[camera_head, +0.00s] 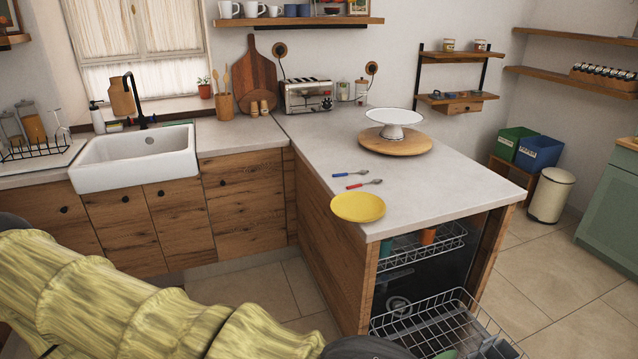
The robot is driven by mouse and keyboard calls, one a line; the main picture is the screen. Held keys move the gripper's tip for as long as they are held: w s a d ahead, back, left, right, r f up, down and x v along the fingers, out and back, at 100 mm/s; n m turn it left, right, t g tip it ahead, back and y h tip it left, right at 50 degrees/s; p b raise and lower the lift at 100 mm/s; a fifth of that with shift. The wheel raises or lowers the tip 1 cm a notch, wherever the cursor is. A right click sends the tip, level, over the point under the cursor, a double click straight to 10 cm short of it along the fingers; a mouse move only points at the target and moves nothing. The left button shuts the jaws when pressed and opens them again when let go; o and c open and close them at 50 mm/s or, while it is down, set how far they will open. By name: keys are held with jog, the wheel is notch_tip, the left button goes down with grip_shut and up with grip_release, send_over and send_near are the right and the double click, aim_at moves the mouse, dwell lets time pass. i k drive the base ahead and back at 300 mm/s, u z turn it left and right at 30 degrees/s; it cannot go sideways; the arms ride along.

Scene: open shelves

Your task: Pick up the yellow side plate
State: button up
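The yellow side plate (358,207) lies flat on the front left corner of the pale counter (455,190), its front left edge at or slightly over the counter's edge. Nothing touches it from above. My arm, in a yellow-green sleeve, crosses the lower left and runs out of the bottom edge. A dark part at the bottom right, seemingly my gripper (495,349), shows only in part, below and to the right of the plate and well apart from it. Its fingers are too cut off to tell if they are open or shut.
A blue-handled spoon (350,174) and a red-handled spoon (364,184) lie behind the plate. A white cake stand (394,121) stands on a round wooden board (395,145) farther back. Below the counter, an open dishwasher has its lower rack (440,318) pulled out.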

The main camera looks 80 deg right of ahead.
aim_at(360, 206)
jog(key=i, duration=0.9)
jog(key=z, duration=1.95)
